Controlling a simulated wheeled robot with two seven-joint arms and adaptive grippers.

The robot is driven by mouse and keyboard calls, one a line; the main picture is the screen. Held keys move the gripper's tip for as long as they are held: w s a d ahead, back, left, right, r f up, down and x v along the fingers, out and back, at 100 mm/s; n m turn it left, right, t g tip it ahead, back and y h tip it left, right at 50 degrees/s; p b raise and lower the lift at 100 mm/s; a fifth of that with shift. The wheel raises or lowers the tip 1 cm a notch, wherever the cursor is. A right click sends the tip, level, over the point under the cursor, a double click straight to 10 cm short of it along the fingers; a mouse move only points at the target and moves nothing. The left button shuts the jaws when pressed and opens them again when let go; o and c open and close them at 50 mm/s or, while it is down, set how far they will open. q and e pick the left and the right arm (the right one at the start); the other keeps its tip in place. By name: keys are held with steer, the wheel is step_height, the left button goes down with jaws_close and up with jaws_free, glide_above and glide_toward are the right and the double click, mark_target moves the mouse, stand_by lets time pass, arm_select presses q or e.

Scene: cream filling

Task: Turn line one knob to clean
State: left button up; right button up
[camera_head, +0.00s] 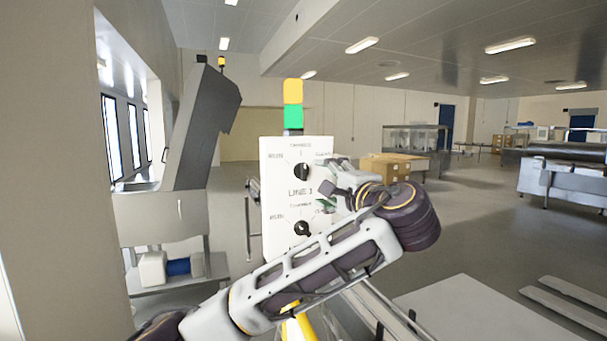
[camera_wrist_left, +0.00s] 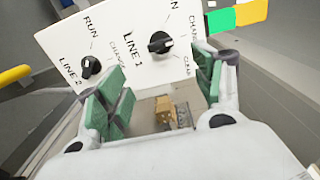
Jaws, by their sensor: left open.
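A white control panel (camera_head: 283,215) stands ahead with two black knobs. The line two knob (camera_head: 302,229) is below, and shows at left in the wrist view (camera_wrist_left: 90,66). My left gripper (camera_head: 326,197) is open and empty in front of the panel's right side. Its green fingers (camera_wrist_left: 158,75) lie either side of the line one knob, apart from it.
A green and yellow stack light (camera_head: 293,103) tops the panel. A grey slanted machine (camera_head: 200,130) stands at left by a pillar. Cardboard boxes (camera_head: 395,166) and steel machines (camera_head: 565,180) are farther back at right. Floor is clear between them.

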arm_select(q)
steer(key=p, duration=0.1)
glide_toward(305, 173)
steer(key=x, duration=0.3)
steer(key=p+x, duration=0.1)
steer(key=x, duration=0.4)
steer(key=shift+w, duration=0.2)
steer(key=shift+w+a+p, duration=0.3)
steer(key=shift+w+p, duration=0.05)
steer(key=shift+w, duration=0.3)
steer(key=shift+c, duration=0.4)
steer(key=c, duration=0.9)
arm_select(e)
steer(key=a+r, duration=0.1)
steer(key=s+a+r, duration=0.1)
steer(key=shift+r, duration=0.35)
